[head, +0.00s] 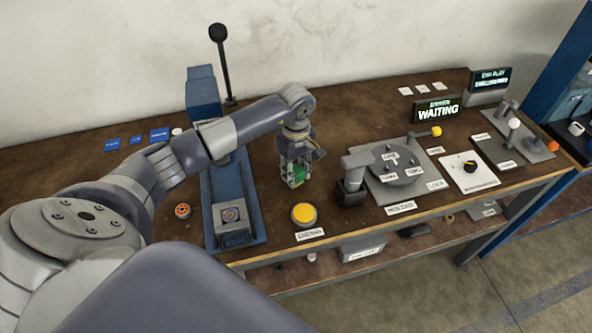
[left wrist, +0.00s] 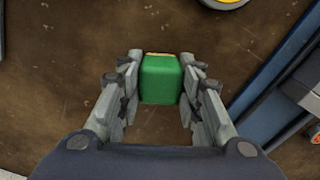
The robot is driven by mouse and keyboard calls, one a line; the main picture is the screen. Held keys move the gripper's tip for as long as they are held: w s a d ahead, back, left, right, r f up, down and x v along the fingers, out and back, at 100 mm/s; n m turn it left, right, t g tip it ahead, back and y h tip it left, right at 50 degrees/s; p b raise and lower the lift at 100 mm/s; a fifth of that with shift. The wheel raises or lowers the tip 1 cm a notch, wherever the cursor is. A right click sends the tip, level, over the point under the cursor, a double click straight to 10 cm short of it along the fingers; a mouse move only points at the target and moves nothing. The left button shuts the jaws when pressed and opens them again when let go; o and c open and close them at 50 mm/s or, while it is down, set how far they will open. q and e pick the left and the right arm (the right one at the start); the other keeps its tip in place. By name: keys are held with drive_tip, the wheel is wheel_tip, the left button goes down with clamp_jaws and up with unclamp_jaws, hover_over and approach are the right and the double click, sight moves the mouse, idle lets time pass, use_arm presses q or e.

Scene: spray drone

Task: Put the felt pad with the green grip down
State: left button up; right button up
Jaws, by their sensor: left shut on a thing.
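My left gripper (head: 294,180) points down over the brown bench and is shut on the green grip (head: 300,171) of the felt pad. In the left wrist view the green block (left wrist: 161,80) sits between the two fingers of the left gripper (left wrist: 160,85). A thin yellowish edge shows at the block's far side. The felt itself is mostly hidden under the grip. I cannot tell whether the pad touches the bench top. My right gripper is not in view.
A yellow button (head: 304,214) stands in front of the gripper. A blue-based press (head: 233,215) is to its left, and a grey round fixture (head: 398,165) to its right. A display reading WAITING (head: 438,111) is farther back. Bare bench (head: 340,125) lies behind the gripper.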

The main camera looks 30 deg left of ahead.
sight(296, 170)
use_arm(q)
drive_tip(key=shift+f, duration=0.2)
drive_tip(key=o, duration=1)
drive_tip(key=shift+r, duration=0.1)
drive_tip(key=shift+o, duration=0.2)
drive_tip(key=shift+r, duration=0.15)
drive_tip(key=shift+w+r, duration=0.1)
drive_tip(key=shift+r, duration=0.15)
wheel_tip(296, 170, up, 12)
drive_tip(key=b, duration=0.3)
drive_tip(key=shift+f, duration=0.25)
